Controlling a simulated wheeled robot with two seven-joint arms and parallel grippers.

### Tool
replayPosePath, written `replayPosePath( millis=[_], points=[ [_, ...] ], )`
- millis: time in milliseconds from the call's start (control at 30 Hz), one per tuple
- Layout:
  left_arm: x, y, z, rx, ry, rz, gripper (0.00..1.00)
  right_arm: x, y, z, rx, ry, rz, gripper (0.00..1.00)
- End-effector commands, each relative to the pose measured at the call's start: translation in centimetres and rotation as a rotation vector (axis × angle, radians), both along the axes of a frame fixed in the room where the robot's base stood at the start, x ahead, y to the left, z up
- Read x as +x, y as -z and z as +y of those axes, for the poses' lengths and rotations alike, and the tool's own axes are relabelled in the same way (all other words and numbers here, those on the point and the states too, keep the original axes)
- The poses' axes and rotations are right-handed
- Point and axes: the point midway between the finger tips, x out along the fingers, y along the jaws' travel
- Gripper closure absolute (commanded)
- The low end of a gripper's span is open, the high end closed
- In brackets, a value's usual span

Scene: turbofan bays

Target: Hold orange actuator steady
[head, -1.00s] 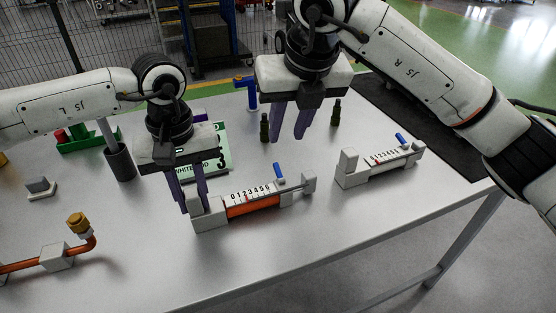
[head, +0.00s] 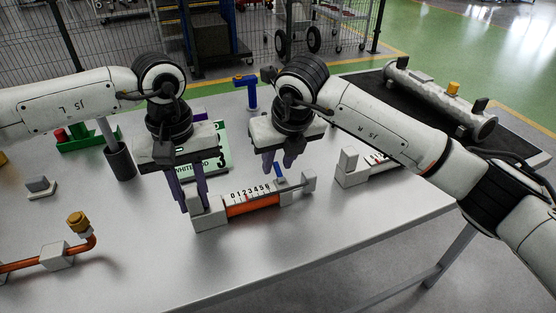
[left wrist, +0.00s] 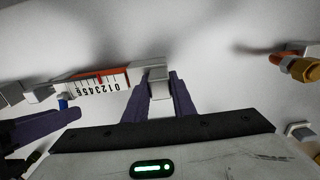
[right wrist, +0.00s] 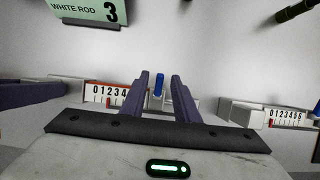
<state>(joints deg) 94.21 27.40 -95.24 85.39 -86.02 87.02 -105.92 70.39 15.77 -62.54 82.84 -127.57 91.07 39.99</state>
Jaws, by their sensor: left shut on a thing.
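The orange actuator (head: 252,208) lies on the table, with a 0–6 scale, grey end blocks and a blue lever (head: 280,173) near its right end. My left gripper (head: 192,206) is shut on its left end block; the left wrist view shows this block (left wrist: 159,88) between the fingers and the orange body (left wrist: 87,74) beside it. My right gripper (head: 279,165) is open and empty above the lever end. In the right wrist view the blue lever (right wrist: 158,85) shows between its spread fingers, and they partly cover the actuator's right part.
A second scaled actuator (head: 349,168) stands to the right, partly hidden by my right arm. A silver cylinder (head: 436,92) lies on a black mat at the back right. A copper pipe (head: 25,263) with a brass fitting lies front left. The green placard (head: 215,155) stands behind.

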Motion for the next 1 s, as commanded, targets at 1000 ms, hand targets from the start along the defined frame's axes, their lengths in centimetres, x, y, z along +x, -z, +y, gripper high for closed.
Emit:
replayPosePath(
  millis=[1000],
  points=[
    [0.02, -0.08, -0.04, -0.001, 0.0, -0.001, 1.0, 0.75, 0.48, 0.21, -0.057, 0.002, 0.186, 1.0]
  ],
)
